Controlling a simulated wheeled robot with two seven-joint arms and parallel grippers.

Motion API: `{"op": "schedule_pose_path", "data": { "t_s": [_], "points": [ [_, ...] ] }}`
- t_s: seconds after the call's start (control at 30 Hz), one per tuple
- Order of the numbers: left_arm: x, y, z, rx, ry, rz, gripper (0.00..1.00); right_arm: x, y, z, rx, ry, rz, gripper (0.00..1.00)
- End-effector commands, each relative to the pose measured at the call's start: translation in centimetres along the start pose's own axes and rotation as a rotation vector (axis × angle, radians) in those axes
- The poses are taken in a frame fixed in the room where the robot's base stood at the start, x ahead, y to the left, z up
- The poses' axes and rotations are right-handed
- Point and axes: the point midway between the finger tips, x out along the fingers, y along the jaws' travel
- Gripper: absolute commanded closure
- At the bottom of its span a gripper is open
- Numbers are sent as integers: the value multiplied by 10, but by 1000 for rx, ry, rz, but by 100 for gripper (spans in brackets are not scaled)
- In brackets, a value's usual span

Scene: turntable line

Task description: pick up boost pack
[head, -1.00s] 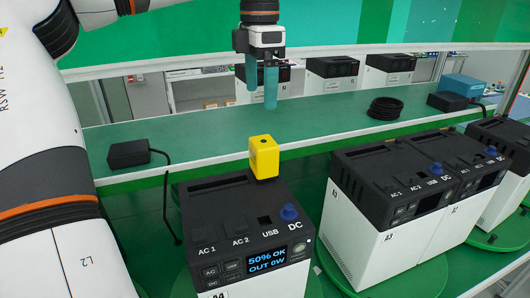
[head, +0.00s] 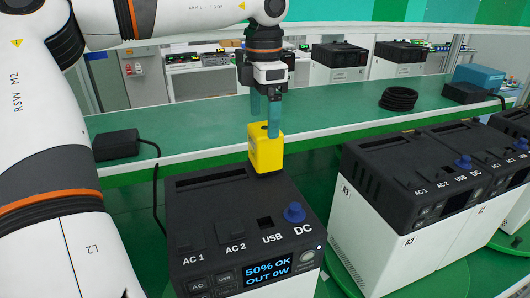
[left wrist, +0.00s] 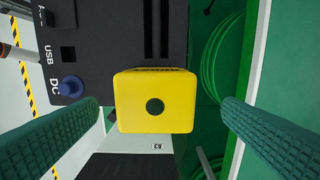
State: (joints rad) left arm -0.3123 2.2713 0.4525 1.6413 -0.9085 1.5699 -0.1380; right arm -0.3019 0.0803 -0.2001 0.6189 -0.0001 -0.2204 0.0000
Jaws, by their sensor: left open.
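The boost pack is a yellow block (head: 266,150) standing upright on the back right corner of the near black-topped power station (head: 215,215). In the left wrist view the yellow block (left wrist: 154,101) sits mid-picture, its top with a dark round hole facing the camera. My left gripper (head: 265,130) is just above the block, pointing down. In the left wrist view its teal fingers (left wrist: 158,125) are apart, one on each side of the block, with gaps to both. It holds nothing. My right gripper is not in view.
A blue knob (head: 294,212) stands up from the same station. More stations (head: 420,175) stand to the right. On the green shelf behind lie a black adapter (head: 115,145) with a cable, a black coil (head: 398,98) and a blue box (head: 480,77).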

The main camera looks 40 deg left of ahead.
Motion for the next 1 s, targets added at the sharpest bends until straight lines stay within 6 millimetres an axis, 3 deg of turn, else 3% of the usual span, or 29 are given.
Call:
{"op": "schedule_pose_path", "data": {
  "t_s": [0.27,0.53,0.8,0.87,1.0],
  "points": [
    [22,2,0,1,-2,3,11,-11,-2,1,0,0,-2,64],
    [60,4,0,-1,-1,2,11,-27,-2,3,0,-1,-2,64],
    [66,3,0,-1,1,-1,11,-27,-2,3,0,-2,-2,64],
    [66,3,0,-1,1,-1,17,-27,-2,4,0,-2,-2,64],
    [66,3,0,-1,1,-1,40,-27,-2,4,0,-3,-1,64]
  ]
}}
